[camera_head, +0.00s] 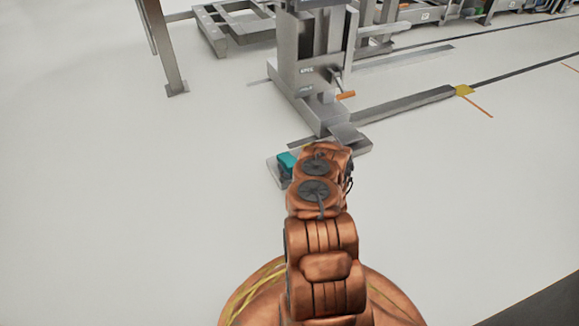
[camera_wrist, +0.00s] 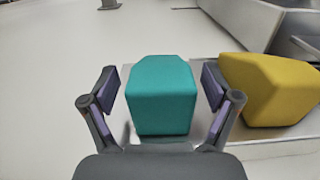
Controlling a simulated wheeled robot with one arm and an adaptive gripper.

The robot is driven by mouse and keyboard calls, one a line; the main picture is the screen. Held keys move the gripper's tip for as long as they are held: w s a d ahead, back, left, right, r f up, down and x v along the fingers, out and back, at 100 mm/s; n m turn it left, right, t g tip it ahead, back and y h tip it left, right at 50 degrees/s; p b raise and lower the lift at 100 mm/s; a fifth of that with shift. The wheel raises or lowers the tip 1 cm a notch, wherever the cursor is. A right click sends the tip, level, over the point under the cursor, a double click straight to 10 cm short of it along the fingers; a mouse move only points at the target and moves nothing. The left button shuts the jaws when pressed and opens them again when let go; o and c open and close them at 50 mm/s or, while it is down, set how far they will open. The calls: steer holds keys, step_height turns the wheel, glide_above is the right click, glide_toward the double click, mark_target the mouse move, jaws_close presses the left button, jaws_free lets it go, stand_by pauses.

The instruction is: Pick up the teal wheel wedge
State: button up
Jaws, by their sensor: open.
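The teal wheel wedge (camera_wrist: 161,95) sits upright on a grey metal surface (camera_wrist: 265,146) in the wrist view. My gripper (camera_wrist: 163,88) is open, with one dark finger to the left of the wedge and one to the right. Small gaps show between the fingers and the wedge's sides. In the head view, part of the teal wedge (camera_head: 286,161) shows just left of my copper arm; my arm hides the rest of it and my gripper.
A yellow block (camera_wrist: 270,88) sits close to the right of my right finger. A grey metal machine (camera_head: 322,75) stands beyond the arm, with a low rail (camera_head: 405,104) running right. Open floor (camera_head: 130,200) lies to the left.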

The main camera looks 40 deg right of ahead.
steer(key=shift+b+x, duration=0.4)
steer(key=shift+x, duration=0.85)
steer(key=c, duration=1.3)
steer(key=shift+r, duration=0.1)
steer(key=shift+c, duration=0.2)
